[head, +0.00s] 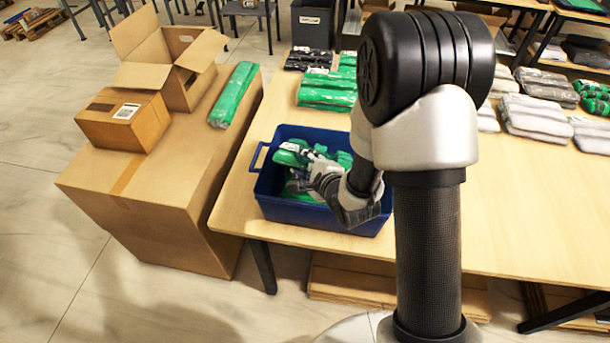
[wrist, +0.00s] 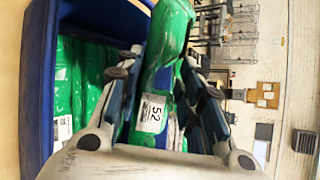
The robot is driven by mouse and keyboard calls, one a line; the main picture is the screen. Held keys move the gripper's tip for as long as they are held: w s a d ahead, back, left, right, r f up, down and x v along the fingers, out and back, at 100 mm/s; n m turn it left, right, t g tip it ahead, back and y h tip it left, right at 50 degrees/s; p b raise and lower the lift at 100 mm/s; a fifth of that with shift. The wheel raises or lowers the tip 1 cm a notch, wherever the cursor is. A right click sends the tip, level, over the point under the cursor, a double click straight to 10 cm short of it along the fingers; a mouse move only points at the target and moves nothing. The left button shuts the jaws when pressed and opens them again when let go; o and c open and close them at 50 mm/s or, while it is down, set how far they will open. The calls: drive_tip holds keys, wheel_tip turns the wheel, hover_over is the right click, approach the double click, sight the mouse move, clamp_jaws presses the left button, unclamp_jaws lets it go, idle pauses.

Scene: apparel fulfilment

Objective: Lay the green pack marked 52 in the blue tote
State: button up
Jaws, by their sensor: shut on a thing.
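My gripper (head: 313,165) is at the blue tote (head: 325,217) on the table, its fingers low over the tote's opening. In the wrist view my gripper (wrist: 160,72) is shut on the green pack marked 52 (wrist: 166,45), with the white 52 label facing the camera between the fingers. The held pack (head: 289,157) shows partly in the head view. The blue tote's wall (wrist: 37,90) shows at the left of the wrist view, with other green packs (wrist: 92,85) inside. Whether the held pack touches them is hidden.
Green packs (head: 326,92) lie in stacks behind the tote, and grey packs (head: 535,115) lie at the right. A large carton (head: 150,195) stands left of the table, bearing an open box (head: 190,88), a small closed box (head: 125,120) and another green pack (head: 233,95).

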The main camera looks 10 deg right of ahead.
drive_tip(key=shift+f+b, duration=0.55)
drive_tip(key=shift+f, duration=1.3)
drive_tip(key=shift+f, duration=0.2)
drive_tip(key=o, duration=1.2)
drive_tip(key=shift+r, duration=0.2)
